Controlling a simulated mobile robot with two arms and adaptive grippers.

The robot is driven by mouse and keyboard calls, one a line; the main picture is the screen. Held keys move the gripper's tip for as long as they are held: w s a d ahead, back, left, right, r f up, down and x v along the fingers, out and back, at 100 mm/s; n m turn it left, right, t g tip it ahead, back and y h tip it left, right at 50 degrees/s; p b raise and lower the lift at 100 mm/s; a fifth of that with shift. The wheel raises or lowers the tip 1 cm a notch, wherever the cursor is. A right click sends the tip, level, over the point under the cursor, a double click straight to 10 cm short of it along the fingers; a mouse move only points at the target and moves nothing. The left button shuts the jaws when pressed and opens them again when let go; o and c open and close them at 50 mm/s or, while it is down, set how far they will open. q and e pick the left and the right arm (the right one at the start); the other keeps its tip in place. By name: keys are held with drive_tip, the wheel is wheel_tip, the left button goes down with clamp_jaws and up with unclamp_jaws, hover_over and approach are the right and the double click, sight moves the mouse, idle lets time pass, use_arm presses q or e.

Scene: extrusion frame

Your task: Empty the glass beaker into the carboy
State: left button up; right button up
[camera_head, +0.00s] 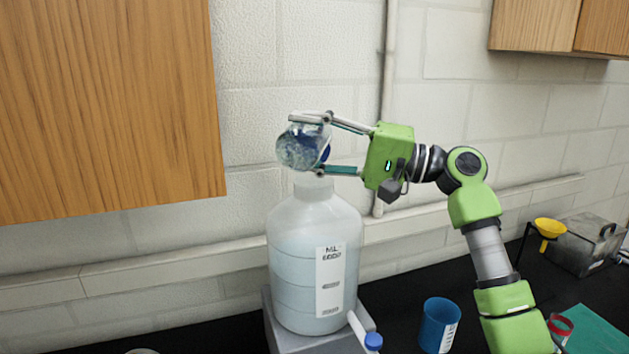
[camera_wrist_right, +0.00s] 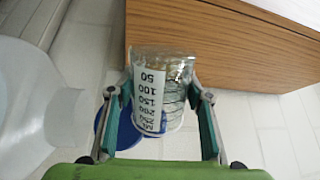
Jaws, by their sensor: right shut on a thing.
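The glass beaker (camera_head: 297,148) is clear, with a white printed scale that shows in the wrist view (camera_wrist_right: 150,98). My right gripper (camera_head: 323,144) is shut on it, one finger on each side. The beaker is tipped over, directly above the carboy's neck. Something dark blue shows at its gripper side; I cannot tell what it is. The carboy (camera_head: 290,255) is a large translucent white bottle with a marked label, standing upright. Its mouth is partly hidden behind the beaker and the lower finger. Whether liquid is flowing cannot be told. My left gripper is not in view.
The carboy stands on a grey block (camera_head: 285,338) against the wall. A blue cup (camera_head: 438,325) and a white item with a blue cap (camera_head: 372,341) are near it. A yellow funnel (camera_head: 549,227) and a metal box (camera_head: 585,248) are at right. A wooden cabinet (camera_head: 105,110) hangs at left.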

sight(301, 170)
drive_tip(key=shift+s+f, duration=0.1)
drive_tip(key=shift+f, duration=0.25)
wheel_tip(301, 170, down, 4)
drive_tip(key=shift+s+a+r+n+b, duration=0.1)
drive_tip(key=shift+r+n+b, duration=0.15)
drive_tip(key=shift+b, duration=0.6)
drive_tip(key=n+b, duration=0.2)
drive_tip(key=n, duration=0.1)
drive_tip(key=s+n+g+b, duration=0.1)
drive_tip(key=n+b, duration=0.1)
drive_tip(key=n, duration=0.1)
drive_tip(key=n+b, duration=0.3)
drive_tip(key=shift+s+a+g, duration=0.2)
drive_tip(key=shift+s+g, duration=0.2)
drive_tip(key=s+f+n+h+b, duration=0.1)
drive_tip(key=s+f+n+b, duration=0.3)
drive_tip(key=f+n+b, duration=0.2)
drive_tip(key=shift+a+f+n+b, duration=0.15)
drive_tip(key=shift+a+n+b, duration=0.25)
drive_tip(key=shift+n+b, duration=0.8)
